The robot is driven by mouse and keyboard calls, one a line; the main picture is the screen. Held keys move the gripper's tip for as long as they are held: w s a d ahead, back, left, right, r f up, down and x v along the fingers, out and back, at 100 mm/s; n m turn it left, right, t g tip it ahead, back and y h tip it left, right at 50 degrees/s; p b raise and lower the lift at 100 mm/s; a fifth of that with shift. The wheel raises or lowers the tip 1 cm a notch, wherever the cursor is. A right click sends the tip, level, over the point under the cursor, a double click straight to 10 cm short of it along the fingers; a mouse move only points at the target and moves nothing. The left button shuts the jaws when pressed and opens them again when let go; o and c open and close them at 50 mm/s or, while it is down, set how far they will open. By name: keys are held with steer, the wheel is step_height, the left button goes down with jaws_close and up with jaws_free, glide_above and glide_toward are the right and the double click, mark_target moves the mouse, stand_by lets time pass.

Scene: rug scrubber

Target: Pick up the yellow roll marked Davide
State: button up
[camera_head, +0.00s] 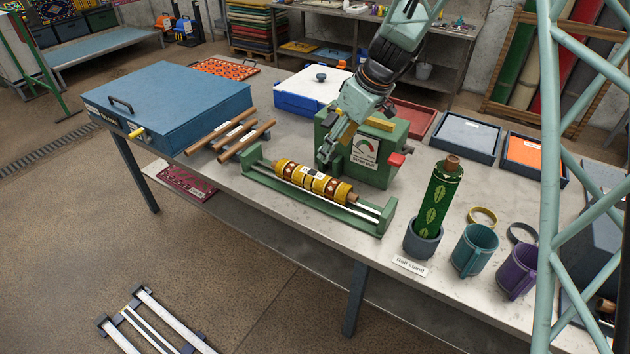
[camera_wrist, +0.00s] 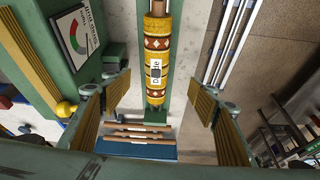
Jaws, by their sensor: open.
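The yellow roll (camera_head: 335,190) has brown bands with white diamonds and a white label. It lies flat in a long green cradle (camera_head: 266,180) on the bench. In the wrist view the roll (camera_wrist: 158,60) runs up the middle, its label reading roughly "Davide" sideways. My gripper (camera_head: 326,158) is just above the roll, near its middle and on the far side. In the wrist view the yellow-padded fingers of my gripper (camera_wrist: 163,88) are spread apart to either side of the roll, not touching it. The roll's underside is hidden.
A green box with a dial (camera_head: 366,152) stands close behind the cradle. A green patterned roll (camera_head: 439,200) stands upright in a grey cup to the right, beside two mugs (camera_head: 474,250). Brown rods (camera_head: 245,140) and a large blue case (camera_head: 180,95) lie left.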

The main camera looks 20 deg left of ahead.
steer(key=n, duration=0.1)
glide_toward(315, 174)
steer(key=shift+s+d+r, duration=0.1)
steer(key=shift+d+r, duration=0.05)
steer(key=shift+r, duration=0.2)
steer(key=shift+x, duration=4.25)
steer(key=shift+f, duration=0.1)
steer(key=shift+s+x, duration=0.15)
steer(key=shift+x, duration=1.1)
steer(key=shift+s+x, duration=0.15)
steer(key=shift+x, duration=1.1)
steer(key=shift+w, duration=0.2)
steer(key=shift+c, duration=0.9)
steer(key=c, duration=1.1)
